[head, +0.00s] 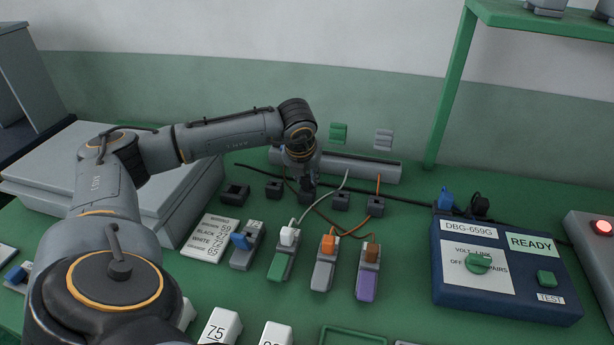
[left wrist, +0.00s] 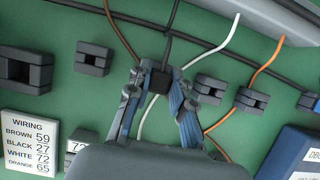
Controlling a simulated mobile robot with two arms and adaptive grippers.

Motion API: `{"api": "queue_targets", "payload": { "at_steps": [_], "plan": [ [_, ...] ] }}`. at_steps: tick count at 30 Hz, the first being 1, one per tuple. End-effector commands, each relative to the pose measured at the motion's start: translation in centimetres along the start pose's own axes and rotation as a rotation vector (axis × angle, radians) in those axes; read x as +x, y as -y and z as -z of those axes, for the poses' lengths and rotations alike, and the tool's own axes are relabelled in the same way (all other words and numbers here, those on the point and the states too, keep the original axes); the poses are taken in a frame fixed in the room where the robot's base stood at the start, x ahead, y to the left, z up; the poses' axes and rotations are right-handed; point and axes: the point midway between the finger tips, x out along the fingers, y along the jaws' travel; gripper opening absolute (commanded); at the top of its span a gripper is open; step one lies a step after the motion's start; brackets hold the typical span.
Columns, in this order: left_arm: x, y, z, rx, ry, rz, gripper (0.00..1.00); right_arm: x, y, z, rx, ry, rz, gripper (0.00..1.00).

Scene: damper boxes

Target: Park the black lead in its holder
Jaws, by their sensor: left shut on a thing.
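My left gripper (head: 305,183) reaches down at the row of dark holders near the back of the table. In the left wrist view it is shut on the small black plug (left wrist: 158,82) of the black lead (left wrist: 170,42), which runs up from between the fingertips. The plug is at the place in the row between a holder on its left (left wrist: 93,58) and one on its right (left wrist: 209,89). I cannot tell whether it sits in a holder or just above one; the fingers hide this. My right gripper is not in view.
Several modules with coloured plugs, such as a white plug (head: 289,235), stand in front of the row. A wiring card (head: 210,238) lies left of them. A blue test box (head: 505,270) showing READY stands right. A grey trunking (head: 350,166) runs behind the holders.

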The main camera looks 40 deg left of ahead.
Motion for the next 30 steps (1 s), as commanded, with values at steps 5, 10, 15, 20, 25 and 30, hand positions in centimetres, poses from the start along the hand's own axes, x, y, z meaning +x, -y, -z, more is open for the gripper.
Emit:
{"api": "queue_targets", "payload": {
  "at_steps": [5, 10, 15, 20, 25, 30],
  "plan": [
    [0.4, 0.0, 0.1, 0.000, 0.000, 0.000, 0.26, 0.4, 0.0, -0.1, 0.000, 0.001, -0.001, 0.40],
    [0.3, 0.0, 0.1, 0.000, 0.000, 0.000, 0.48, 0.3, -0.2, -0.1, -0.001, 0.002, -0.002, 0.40],
    [0.3, 0.0, 0.1, 0.000, 0.000, 0.000, 0.48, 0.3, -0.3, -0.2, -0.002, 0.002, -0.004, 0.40],
    [-0.2, 0.0, 0.1, 0.000, 0.001, 0.000, 0.48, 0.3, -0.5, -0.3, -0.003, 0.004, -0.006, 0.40],
    [-2.9, 0.0, 0.0, 0.001, 0.004, 0.002, 0.48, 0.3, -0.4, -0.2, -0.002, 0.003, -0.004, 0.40],
    [-6.6, 0.1, 0.0, 0.000, 0.005, 0.003, 0.48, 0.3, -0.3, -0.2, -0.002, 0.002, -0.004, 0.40]
  ]
}}
